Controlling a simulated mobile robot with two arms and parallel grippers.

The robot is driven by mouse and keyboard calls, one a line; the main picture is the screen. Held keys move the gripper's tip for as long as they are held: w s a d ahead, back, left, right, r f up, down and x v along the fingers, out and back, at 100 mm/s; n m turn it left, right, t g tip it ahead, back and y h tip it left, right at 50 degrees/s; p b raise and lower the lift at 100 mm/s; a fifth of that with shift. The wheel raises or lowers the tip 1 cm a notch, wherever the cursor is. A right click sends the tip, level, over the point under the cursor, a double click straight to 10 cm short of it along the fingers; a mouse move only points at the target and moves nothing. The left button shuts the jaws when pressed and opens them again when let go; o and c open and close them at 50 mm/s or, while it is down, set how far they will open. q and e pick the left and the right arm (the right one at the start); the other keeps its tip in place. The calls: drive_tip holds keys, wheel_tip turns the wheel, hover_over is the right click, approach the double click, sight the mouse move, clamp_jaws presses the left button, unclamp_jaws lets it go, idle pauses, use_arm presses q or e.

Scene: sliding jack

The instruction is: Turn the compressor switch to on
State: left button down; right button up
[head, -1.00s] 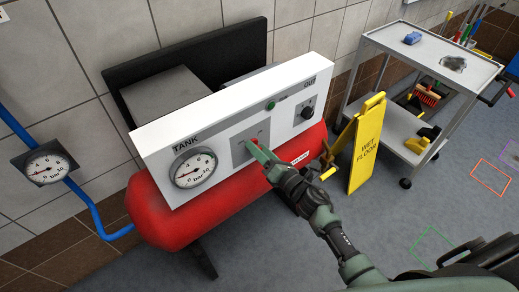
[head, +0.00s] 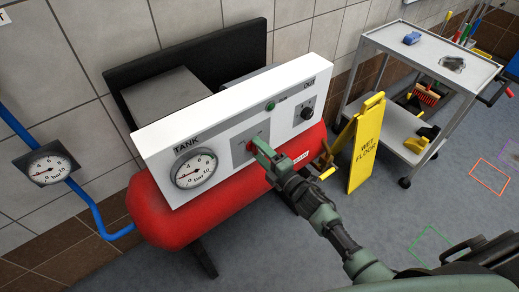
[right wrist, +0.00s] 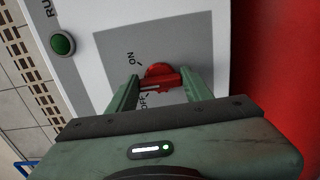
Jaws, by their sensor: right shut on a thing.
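The compressor's white front panel (head: 215,128) sits above its red tank (head: 165,215). The red switch (right wrist: 160,76) is on a grey plate (right wrist: 100,50) with ON and OFF printed beside it. In the head view the switch (head: 249,146) shows just left of my right fingertips. My right gripper (head: 259,146) is shut on the switch; in the right wrist view the green fingers stand on both sides of its red handle. The handle's exact pointing is hard to tell, as the fingers partly hide it. My left gripper is not in view.
A green RUN button (right wrist: 62,44) and a black OUT knob (head: 306,112) are on the panel. The tank gauge (head: 195,170) is at its left. A yellow wet-floor sign (head: 367,145) and a trolley (head: 400,45) stand to the right.

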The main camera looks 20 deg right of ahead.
drive_tip(key=m+p, duration=0.1)
drive_tip(key=m, duration=0.7)
drive_tip(key=shift+f+m, duration=0.15)
drive_tip(key=shift+m, duration=0.25)
idle(0.4)
drive_tip(key=o, duration=1.4)
drive_tip(key=shift+c, duration=0.2)
drive_tip(key=shift+s, duration=0.1)
drive_tip(key=b+v, duration=0.1)
drive_tip(key=v, duration=0.6)
drive_tip(key=shift+s+d, duration=0.15)
drive_tip(key=shift+s, duration=0.2)
